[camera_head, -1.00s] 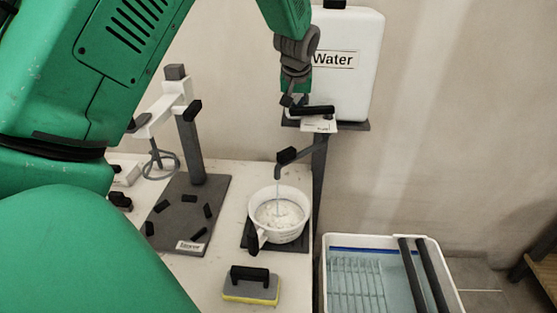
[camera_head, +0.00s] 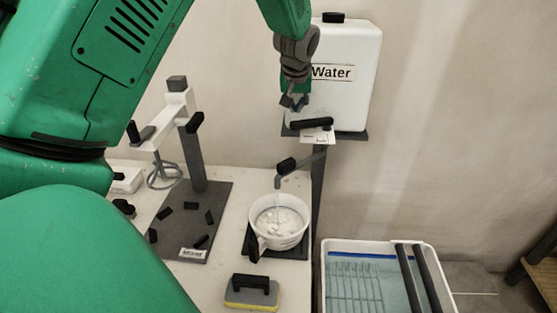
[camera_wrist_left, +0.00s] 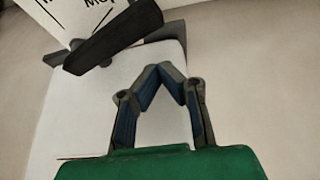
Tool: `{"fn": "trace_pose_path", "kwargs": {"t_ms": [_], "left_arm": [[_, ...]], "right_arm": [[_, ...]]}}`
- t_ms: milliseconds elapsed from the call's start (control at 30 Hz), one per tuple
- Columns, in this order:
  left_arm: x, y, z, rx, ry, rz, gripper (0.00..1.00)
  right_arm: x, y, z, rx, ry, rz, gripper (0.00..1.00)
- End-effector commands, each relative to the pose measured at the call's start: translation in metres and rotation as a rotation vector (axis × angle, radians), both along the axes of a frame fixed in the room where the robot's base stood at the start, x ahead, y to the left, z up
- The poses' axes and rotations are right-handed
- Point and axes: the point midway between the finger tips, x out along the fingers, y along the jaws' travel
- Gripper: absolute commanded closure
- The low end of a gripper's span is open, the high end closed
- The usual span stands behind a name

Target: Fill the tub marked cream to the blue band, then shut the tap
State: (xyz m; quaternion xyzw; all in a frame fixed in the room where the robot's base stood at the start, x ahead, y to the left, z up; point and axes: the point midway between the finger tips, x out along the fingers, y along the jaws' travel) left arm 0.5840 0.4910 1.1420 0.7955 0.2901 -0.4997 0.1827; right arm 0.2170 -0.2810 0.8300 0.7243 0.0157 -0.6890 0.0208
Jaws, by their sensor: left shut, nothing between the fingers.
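A white tub with a handle (camera_head: 290,238) stands under the spout (camera_head: 279,181). A thin stream runs from the spout into it, and pale, lumpy contents show inside. I cannot read a cream mark or see a blue band on this tub. The tap's black lever (camera_head: 312,124) sits above a small card below the water container. My left gripper (camera_head: 294,104) is shut and empty, just above the lever's left end. In the left wrist view the closed fingertips (camera_wrist_left: 162,68) are near the black lever (camera_wrist_left: 115,36) but apart from it. My right gripper is not in view.
The white water container (camera_head: 345,100) stands on a shelf behind the tap. A mixer stand (camera_head: 190,150) with a dark base is left. A sponge float (camera_head: 250,292) lies in front. A bin with a blue line (camera_head: 335,247) and two black bars stands right.

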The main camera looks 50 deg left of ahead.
Motion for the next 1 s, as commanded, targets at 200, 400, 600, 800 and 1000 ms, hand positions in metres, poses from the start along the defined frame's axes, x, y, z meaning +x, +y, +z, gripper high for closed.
{"fn": "trace_pose_path", "kwargs": {"t_ms": [200, 400, 600, 800, 1000], "left_arm": [[0.002, 0.001, 0.017, 0.000, 0.000, 0.000, 1.00], [0.002, 0.001, 0.015, 0.000, 0.000, 0.000, 1.00], [-0.003, -0.008, 0.015, 0.001, 0.002, -0.001, 1.00], [-0.014, -0.026, 0.016, 0.001, 0.001, -0.001, 1.00], [-0.023, -0.043, 0.016, 0.001, 0.002, -0.002, 1.00]], "right_arm": [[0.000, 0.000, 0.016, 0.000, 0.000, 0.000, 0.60], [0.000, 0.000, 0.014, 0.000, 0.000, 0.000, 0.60], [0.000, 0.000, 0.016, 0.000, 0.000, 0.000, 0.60], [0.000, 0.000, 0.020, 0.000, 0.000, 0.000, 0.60], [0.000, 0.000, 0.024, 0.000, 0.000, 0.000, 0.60]]}}
